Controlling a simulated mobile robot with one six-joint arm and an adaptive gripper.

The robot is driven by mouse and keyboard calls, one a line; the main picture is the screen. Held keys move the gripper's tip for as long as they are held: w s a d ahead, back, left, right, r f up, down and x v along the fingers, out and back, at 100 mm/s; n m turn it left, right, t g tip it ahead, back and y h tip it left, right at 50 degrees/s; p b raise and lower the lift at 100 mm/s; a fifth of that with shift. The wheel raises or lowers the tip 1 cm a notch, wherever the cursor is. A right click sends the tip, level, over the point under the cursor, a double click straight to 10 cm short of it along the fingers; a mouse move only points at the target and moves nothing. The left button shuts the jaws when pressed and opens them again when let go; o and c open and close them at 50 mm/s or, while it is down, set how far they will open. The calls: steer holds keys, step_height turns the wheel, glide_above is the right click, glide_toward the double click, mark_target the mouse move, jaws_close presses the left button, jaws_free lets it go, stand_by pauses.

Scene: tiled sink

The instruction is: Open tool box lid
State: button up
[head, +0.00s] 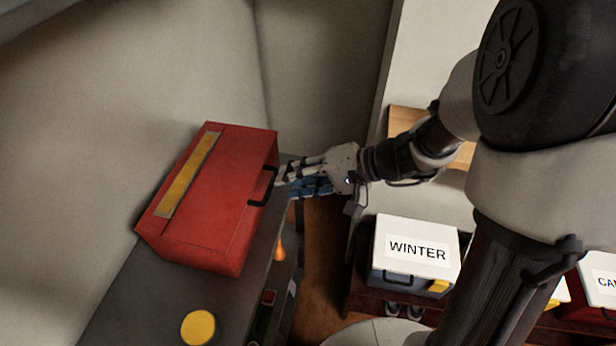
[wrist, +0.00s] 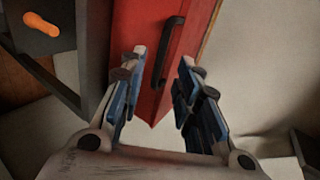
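A red tool box (head: 215,208) with a yellow strip on its closed lid sits on a dark bench top in the head view. A black handle (head: 263,186) is on its right-facing side. My gripper (head: 284,182) is just to the right of the handle, level with it. In the wrist view the red tool box (wrist: 148,50) is straight ahead, and the black handle (wrist: 167,52) lies between and beyond the fingers. My gripper (wrist: 158,85) is open there, with a wide gap and nothing between its blue pads. Contact with the handle cannot be told.
A yellow round object (head: 198,327) stands on the dark bench (head: 122,290) in front of the tool box. An orange knob (head: 279,248) sticks out from the bench side. A box marked WINTER (head: 415,240) stands to the right, below my arm. A pale wall is behind.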

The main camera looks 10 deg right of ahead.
mark_target(273, 186)
steer(key=shift+b+x, duration=2.35)
steer(key=shift+x, duration=1.05)
steer(key=shift+a, duration=0.1)
steer(key=shift+c, duration=0.4)
jaws_close()
